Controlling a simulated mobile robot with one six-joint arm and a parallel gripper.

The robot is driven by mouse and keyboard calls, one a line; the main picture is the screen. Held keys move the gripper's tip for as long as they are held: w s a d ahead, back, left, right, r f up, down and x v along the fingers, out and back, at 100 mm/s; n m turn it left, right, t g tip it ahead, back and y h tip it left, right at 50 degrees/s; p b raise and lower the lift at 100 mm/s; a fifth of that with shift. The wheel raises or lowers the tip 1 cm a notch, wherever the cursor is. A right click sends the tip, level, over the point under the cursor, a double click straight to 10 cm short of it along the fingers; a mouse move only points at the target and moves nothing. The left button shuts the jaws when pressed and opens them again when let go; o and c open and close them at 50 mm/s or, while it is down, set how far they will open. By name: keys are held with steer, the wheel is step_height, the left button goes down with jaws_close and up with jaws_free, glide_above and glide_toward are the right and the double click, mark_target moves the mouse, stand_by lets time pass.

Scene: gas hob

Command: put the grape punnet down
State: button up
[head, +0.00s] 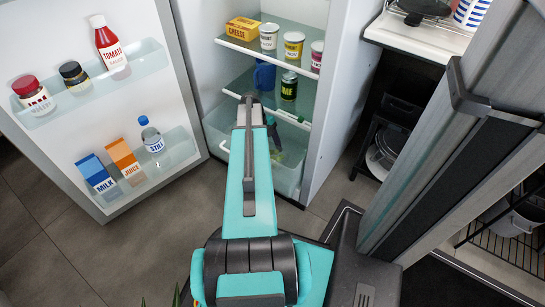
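My arm reaches from the bottom of the head view into the open fridge. My gripper (273,132) is mostly hidden behind my arm's own links, low in the fridge in front of the bottom drawer. I cannot tell whether it is open or shut. No grape punnet can be made out clearly. A small light-green patch (278,156) shows just below my gripper, at the clear drawer (287,181), but it is too small and covered to identify.
The upper shelf holds a cheese box (243,29) and several tubs. The shelf below holds a dark jar (289,87) and a blue item (264,75). The open door (104,120) at left carries jars, bottles and cartons. The fridge's side wall (335,110) stands close at right.

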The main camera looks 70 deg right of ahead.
steer(key=shift+f+b, duration=0.65)
steer(key=shift+f, duration=1.35)
steer(key=shift+f, duration=0.15)
steer(key=o, duration=1.2)
steer(key=shift+r, duration=0.35)
steer(key=p+v, duration=0.5)
steer(key=v, duration=0.6)
steer(key=shift+w+r, duration=0.2)
steer(key=shift+r, duration=0.15)
steer(key=shift+w, duration=0.1)
